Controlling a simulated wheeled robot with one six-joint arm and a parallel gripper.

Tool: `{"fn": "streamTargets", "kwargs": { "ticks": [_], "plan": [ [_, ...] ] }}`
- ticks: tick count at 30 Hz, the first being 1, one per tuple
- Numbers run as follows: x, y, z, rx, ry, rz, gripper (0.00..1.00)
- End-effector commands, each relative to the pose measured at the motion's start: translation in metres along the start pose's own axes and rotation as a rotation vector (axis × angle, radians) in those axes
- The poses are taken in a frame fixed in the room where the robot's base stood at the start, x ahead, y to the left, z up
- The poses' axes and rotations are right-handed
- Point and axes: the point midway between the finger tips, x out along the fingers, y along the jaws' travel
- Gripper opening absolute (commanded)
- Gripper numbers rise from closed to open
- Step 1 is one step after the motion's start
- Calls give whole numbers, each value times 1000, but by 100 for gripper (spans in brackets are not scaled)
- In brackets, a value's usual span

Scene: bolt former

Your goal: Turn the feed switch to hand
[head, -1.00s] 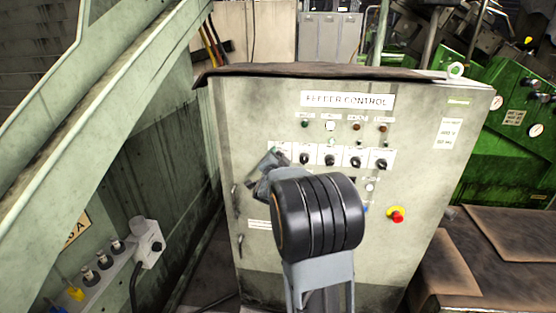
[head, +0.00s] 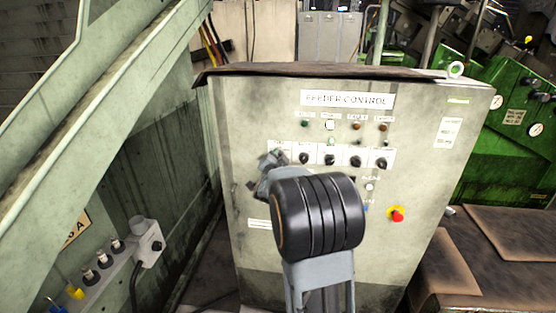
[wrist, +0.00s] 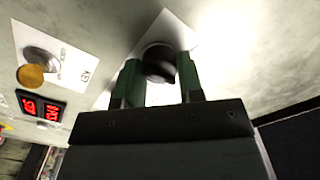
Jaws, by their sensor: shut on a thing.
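The pale green feeder control cabinet (head: 330,255) stands in front of me. A row of black rotary switches on white plates crosses its face; several, such as this one (head: 330,160), are clear in the head view. My gripper (head: 272,160) is at the left end of that row and covers the leftmost knob there. In the wrist view, the green fingers of my gripper (wrist: 160,78) are shut on a round black knob (wrist: 159,52) in front of a white plate. The knob's pointer and plate lettering cannot be read, so its setting is unclear.
Lamps and a red emergency button (head: 397,214) are on the panel. The wrist view shows a metal and orange control (wrist: 34,74) and a red lit display (wrist: 42,107) nearby. A sloping green beam (head: 100,120) is at left, a brown-topped bench (head: 500,240) at right.

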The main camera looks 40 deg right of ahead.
Motion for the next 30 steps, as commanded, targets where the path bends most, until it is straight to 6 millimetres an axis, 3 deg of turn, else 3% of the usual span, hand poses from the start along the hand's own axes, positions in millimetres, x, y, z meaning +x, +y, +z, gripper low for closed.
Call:
{"fn": "streamTargets", "kwargs": {
  "ticks": [18, 30],
  "plan": [
    [0, -2, -1, -486, 1, 0, 11],
    [1, -2, -1, -692, 3, 0, 11]
  ]
}}
